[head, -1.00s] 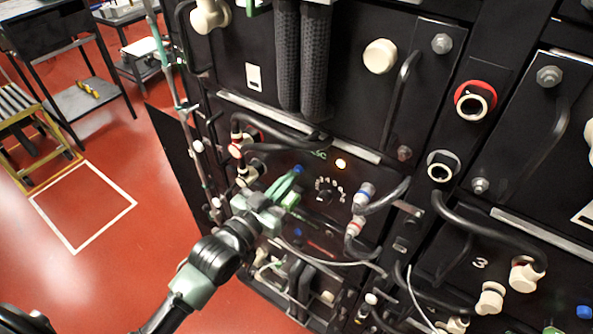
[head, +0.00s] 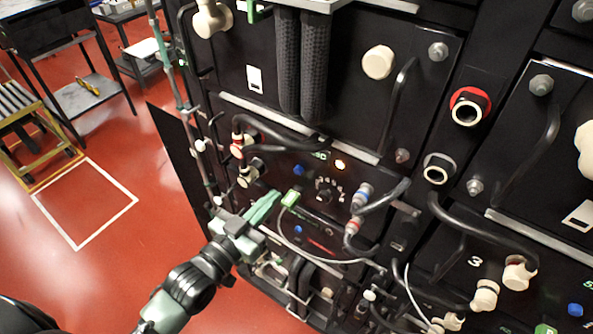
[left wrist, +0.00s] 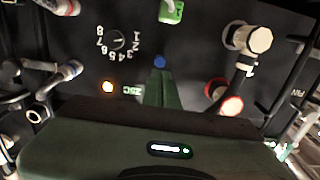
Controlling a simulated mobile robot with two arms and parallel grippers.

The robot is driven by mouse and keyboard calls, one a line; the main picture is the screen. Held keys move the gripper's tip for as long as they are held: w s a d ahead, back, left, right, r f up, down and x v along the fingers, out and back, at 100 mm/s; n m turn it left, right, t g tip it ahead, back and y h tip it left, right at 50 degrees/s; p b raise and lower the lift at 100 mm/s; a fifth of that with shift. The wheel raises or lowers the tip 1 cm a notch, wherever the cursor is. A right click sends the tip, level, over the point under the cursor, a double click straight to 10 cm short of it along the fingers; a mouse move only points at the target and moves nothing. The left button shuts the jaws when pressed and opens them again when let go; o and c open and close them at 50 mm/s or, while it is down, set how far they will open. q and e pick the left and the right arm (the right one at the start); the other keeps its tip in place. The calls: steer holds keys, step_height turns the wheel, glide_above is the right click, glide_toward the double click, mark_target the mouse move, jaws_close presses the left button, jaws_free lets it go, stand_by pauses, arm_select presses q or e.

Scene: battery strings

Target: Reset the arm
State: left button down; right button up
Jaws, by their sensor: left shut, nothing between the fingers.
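My left gripper (head: 266,206) is in front of the black battery panel, with its green fingers together and nothing between them. In the left wrist view its fingers (left wrist: 160,88) point at a blue button (left wrist: 160,61) on the panel. That blue button (head: 298,170) lies up and right of the fingertips in the head view, and the fingers are apart from it. A numbered dial (head: 325,193) and a lit amber lamp (head: 340,165) are to its right. My right gripper is not in view.
A green connector (head: 290,198) with a grey cable is close beside the fingertips. Cables with red and blue bands (head: 358,210) and a black hose with a red ring (head: 238,146) stick out nearby. The red floor (head: 100,265) at left is open.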

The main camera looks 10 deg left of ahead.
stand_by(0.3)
arm_select(q)
steer(key=s+a+f+n+g+y+b, duration=0.1)
steer(key=s+a+f+g+y+b, duration=0.15)
steer(key=f, duration=1.15)
steer(key=s+a+f+g+y+b, duration=0.1)
steer(key=s+a+f+g, duration=0.15)
steer(key=f, duration=1.15)
steer(key=s+a+f+n+g+y+b, duration=0.1)
steer(key=s+a+f+g+b, duration=0.2)
steer(key=f, duration=1.1)
steer(key=s+f+g+y+b, duration=0.1)
steer(key=s+f+g, duration=0.3)
steer(key=s+f, duration=0.7)
steer(key=s+d+f+g+b, duration=0.1)
steer(key=s+f+g, duration=0.3)
steer(key=s+f, duration=0.8)
steer(key=s+b, duration=0.1)
steer(key=s, duration=0.6)
steer(key=shift+d+y, duration=0.15)
steer(key=shift+y, duration=0.2)
steer(key=shift+m, duration=0.3)
